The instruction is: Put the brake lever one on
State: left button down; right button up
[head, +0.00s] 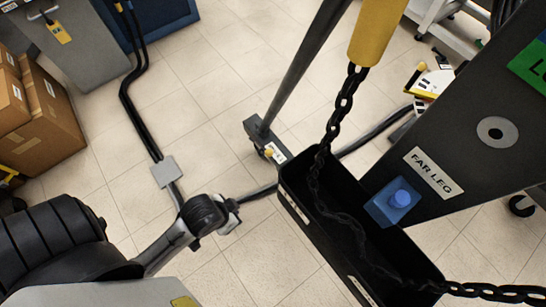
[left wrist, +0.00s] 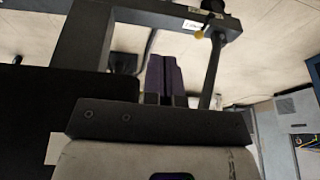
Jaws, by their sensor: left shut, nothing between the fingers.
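A small lever with a pale yellow knob (head: 270,152) sticks out of the dark foot block (head: 262,132) at the base of a grey leg, beside a white label too small to read. It looks like the brake lever, but I cannot tell its position. The knob also shows in the left wrist view (left wrist: 199,35), beyond my fingers and a little to their right. My left gripper (head: 232,214) is below and left of the lever in the head view, apart from it. Its purple fingers (left wrist: 164,76) are shut and empty. My right gripper is not in view.
A black chain bin (head: 292,208) stands right of my left gripper, with a chain (head: 340,108) hanging into it. A "FAR LEG" post (head: 460,130) with a blue button is at right. Dark cables and a grey cable block (head: 165,172) lie on the floor. Cardboard boxes (head: 45,120) stand left.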

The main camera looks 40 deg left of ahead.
pick_arm(q)
jog(key=w+a+f+m+g+y+b, duration=0.1)
jog(key=w+f+y+b, duration=0.1)
jog(key=f+b, duration=1.05)
jog(key=w+a+f+m+y+b, duration=0.1)
jog(key=w+a+f+b, duration=0.15)
jog(key=f+b, duration=1.05)
jog(key=w+f+m+g+y+p, duration=0.1)
jog(key=w+f+m+y+p, duration=0.55)
jog(key=w+f, duration=0.5)
jog(key=w+d+r+m+t+y+b, duration=0.1)
jog(key=w+d+m+t+y, duration=0.3)
jog(key=w+m, duration=0.6)
jog(key=shift+m+t+y, duration=0.4)
jog(key=shift+m+y, duration=0.55)
jog(key=shift+m, duration=0.1)
jog(key=shift+w+r, duration=0.1)
